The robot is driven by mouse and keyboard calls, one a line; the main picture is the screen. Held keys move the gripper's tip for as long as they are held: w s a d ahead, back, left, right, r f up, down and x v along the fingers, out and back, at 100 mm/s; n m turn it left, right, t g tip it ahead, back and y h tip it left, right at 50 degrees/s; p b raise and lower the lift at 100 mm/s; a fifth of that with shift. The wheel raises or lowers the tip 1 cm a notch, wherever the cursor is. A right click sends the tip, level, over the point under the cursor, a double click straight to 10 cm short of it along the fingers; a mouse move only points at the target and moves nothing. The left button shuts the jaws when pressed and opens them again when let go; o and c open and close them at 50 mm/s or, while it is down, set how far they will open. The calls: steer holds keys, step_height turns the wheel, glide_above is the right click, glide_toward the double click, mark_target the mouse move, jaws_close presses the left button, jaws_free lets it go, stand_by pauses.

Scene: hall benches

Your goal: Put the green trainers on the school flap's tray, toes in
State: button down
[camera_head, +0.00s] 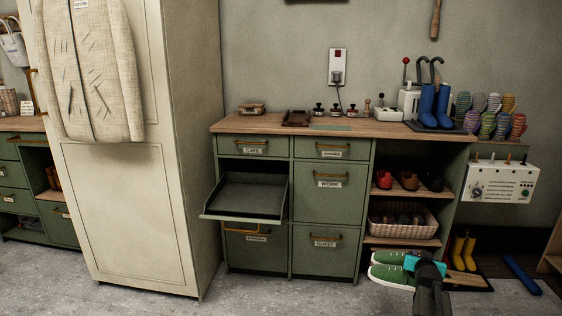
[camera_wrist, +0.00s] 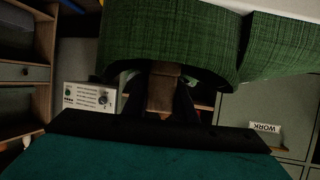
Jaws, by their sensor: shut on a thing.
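The green trainers (camera_head: 388,273), with white soles, are side by side in the head view, low in front of the cabinet's open shelves. Their toes point left. My gripper (camera_head: 412,264) is shut on them at the heel end, clear of the cabinet. In the wrist view the green fabric of the trainers (camera_wrist: 175,40) fills the top, with my gripper (camera_wrist: 162,92) at its lower edge. An open flap with a dark, empty tray (camera_head: 245,214) juts out at the cabinet's left, its own label not visible. It stands higher and left of the trainers.
The WORK flap (camera_head: 328,200) and GUEST flap (camera_head: 323,252) are shut, right of the open tray. A basket (camera_head: 402,222) and shoes fill the right shelves. Yellow boots (camera_head: 464,250) stand on the floor. A tall cream locker (camera_head: 130,215) stands left. The floor before the cabinet is clear.

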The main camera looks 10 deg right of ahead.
steer(key=w+a+r+n+y, duration=0.1)
steer(key=w+a+r, duration=0.1)
steer(key=a+r, duration=0.35)
steer(key=w+a+r+n+t+y, duration=0.1)
steer(key=w+a+r, duration=0.1)
steer(key=a, duration=0.7)
steer(key=w+a+r+n+y, duration=0.1)
steer(key=w+a+r, duration=0.2)
steer(key=a, duration=0.4)
steer(key=s+a+r+n+y, duration=0.1)
steer(key=a+r, duration=0.3)
steer(key=a, duration=0.4)
steer(key=s+a+r+n+t+y, duration=0.15)
steer(key=a+r, duration=0.25)
steer(key=a, duration=0.4)
steer(key=a+r+n+g+y, duration=0.1)
steer(key=a+r+y, duration=0.15)
steer(key=a, duration=0.55)
step_height(320, 180, up, 30)
steer(key=p, duration=3)
steer(key=shift+r+h, duration=0.25)
steer(key=shift+h, duration=0.15)
steer(key=shift+w+d+t, duration=0.1)
steer(key=shift+t, duration=0.15)
steer(key=shift+f, duration=0.1)
